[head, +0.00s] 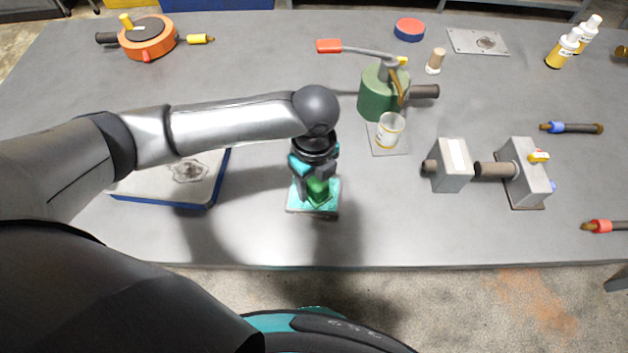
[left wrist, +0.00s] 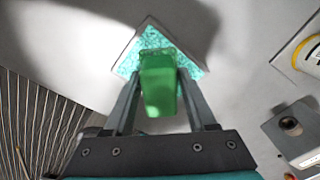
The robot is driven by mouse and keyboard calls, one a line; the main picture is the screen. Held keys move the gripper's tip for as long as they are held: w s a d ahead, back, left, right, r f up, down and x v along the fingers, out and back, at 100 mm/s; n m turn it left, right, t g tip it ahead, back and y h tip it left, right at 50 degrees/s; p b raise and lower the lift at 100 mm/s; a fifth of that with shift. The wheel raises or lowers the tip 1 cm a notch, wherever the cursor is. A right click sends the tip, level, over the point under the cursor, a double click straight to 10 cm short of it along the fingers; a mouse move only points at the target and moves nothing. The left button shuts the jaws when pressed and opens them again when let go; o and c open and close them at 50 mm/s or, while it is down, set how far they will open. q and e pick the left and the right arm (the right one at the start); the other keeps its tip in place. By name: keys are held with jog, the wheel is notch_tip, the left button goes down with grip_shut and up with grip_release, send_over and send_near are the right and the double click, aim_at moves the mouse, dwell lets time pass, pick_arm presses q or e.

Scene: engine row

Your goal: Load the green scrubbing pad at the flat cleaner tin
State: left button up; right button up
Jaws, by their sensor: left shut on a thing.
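The green scrubbing pad (head: 318,189) is held between the fingers of my left gripper (head: 315,178). It also shows in the left wrist view as a green block (left wrist: 158,85) between the two fingers. The flat cleaner tin (head: 296,204) is a shallow square tin with speckled teal contents, lying on the bench below my left gripper; it also shows in the left wrist view (left wrist: 129,63). The pad's far end overlaps the teal surface in both views. I cannot tell whether the pad touches it. My right gripper is not in view.
A blue-edged tray (head: 207,194) with a stained plate lies left of the tin. The bench's front middle is clear.

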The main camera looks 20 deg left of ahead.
aim_at(314, 178)
pick_arm(q)
jog(key=shift+s+f+p, duration=0.1)
jog(key=shift+f+p, duration=0.05)
jog(key=shift+p, duration=0.3)
dwell(1.6)
notch_tip(314, 178, up, 7)
jog(key=p, duration=0.8)
jog(key=shift+p, duration=0.3)
dwell(0.5)
jog(key=shift+w+a+r+n+b, duration=0.2)
jog(key=shift+w+n+b, duration=0.15)
jog(key=shift+n+b, duration=0.25)
jog(key=a+r+n+b, duration=0.2)
jog(key=n+b, duration=0.5)
jog(key=n, duration=0.4)
jog(key=a+r+n+b, duration=0.3)
jog(key=r+n+b, duration=0.2)
jog(key=n, duration=0.7)
jog(key=shift+s+n+b, duration=0.3)
jog(key=shift+s+b, duration=0.15)
jog(key=shift+b, duration=0.8)
